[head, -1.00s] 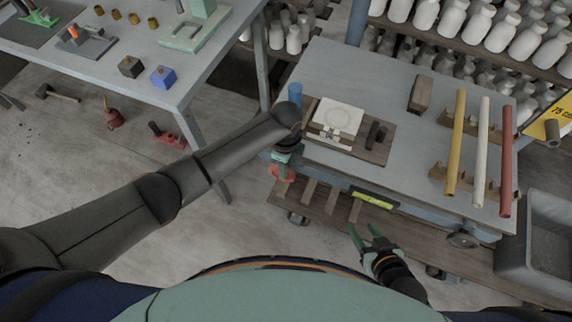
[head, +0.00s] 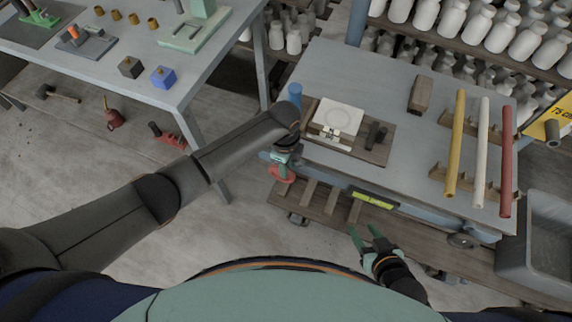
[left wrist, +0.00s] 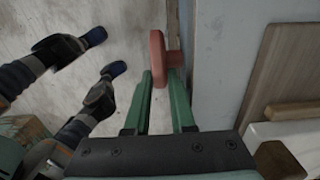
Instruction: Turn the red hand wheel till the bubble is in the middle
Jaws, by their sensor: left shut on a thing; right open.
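The red hand wheel (head: 282,175) is at the left front corner of the grey cart. In the left wrist view the wheel (left wrist: 158,58) shows its rim edge-on between the two green fingers. My left gripper (left wrist: 162,78) is shut on that rim; in the head view the left gripper (head: 283,160) is partly covered by my forearm. A yellow-green spirit level (head: 373,200) is on the cart's front edge; its bubble is too small to place. My right gripper (head: 362,231) is open and empty, just in front of and below the level.
The cart top (head: 350,75) carries a wooden board (head: 378,155) with a white plate (head: 340,117), and yellow, white and red rods (head: 482,150) on racks. A workbench (head: 150,70) stands at the left. A grey sink (head: 540,240) is at the right.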

